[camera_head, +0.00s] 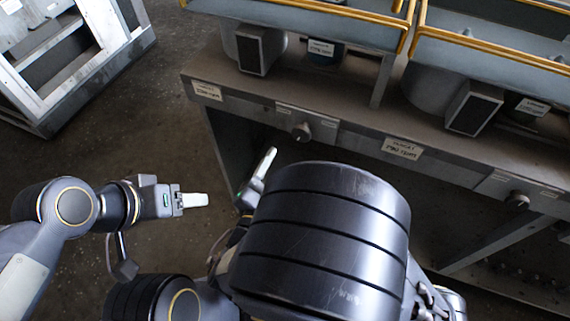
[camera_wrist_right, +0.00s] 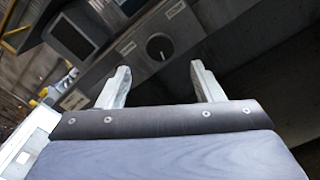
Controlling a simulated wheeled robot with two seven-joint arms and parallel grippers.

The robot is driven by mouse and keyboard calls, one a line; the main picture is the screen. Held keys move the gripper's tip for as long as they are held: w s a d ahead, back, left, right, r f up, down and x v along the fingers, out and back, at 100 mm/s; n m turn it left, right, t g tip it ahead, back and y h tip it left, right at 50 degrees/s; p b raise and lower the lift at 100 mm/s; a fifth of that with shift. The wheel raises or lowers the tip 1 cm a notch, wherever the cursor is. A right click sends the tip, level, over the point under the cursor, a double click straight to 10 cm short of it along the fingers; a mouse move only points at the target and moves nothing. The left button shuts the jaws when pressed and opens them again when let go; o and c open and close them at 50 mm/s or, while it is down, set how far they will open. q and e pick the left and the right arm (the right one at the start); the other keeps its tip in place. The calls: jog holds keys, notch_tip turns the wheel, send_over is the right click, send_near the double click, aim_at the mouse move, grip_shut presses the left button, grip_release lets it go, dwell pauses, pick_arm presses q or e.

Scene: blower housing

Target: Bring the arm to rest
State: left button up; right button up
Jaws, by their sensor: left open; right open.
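My left gripper (camera_head: 194,200) is at the left of the head view, over bare floor and left of the workbench, with nothing seen in it. My right arm (camera_head: 320,240) fills the lower middle of the head view, in front of the bench. My right gripper (camera_head: 268,165) shows partly past that arm, close to the bench front; the rest of it is hidden. In the right wrist view its two pale fingers (camera_wrist_right: 158,85) stand apart with nothing between them. Beyond them are the bench front and a round knob (camera_wrist_right: 159,46).
The grey workbench (camera_head: 350,125) carries blower housings (camera_head: 262,48) and yellow-edged trays (camera_head: 490,50). Knobs (camera_head: 301,132) stick out from its front, above a dark open space. A metal frame (camera_head: 60,60) stands at upper left. The floor (camera_head: 165,100) between is clear.

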jog(key=s+d+f+m+g, duration=0.2)
jog(key=d+m+g, duration=0.55)
jog(key=d, duration=0.35)
jog(key=s+d+f+m+g, duration=0.1)
jog(key=s+d+m+g, duration=0.1)
jog(key=d+m+g, duration=0.75)
jog(key=s+d+r+m+t+y, duration=0.1)
jog(key=s+d+m+y, duration=0.1)
jog(key=s+m+y, duration=0.4)
notch_tip(320, 180, up, 18)
jog(key=w+m+t+y+p, duration=0.1)
jog(key=m+t+y+p, duration=0.2)
jog(key=p, duration=1)
jog(key=shift+d+f+m+t, duration=0.25)
jog(key=shift+d+m+t, duration=0.2)
jog(key=shift+m+t, duration=0.25)
jog(key=shift+f, duration=0.1)
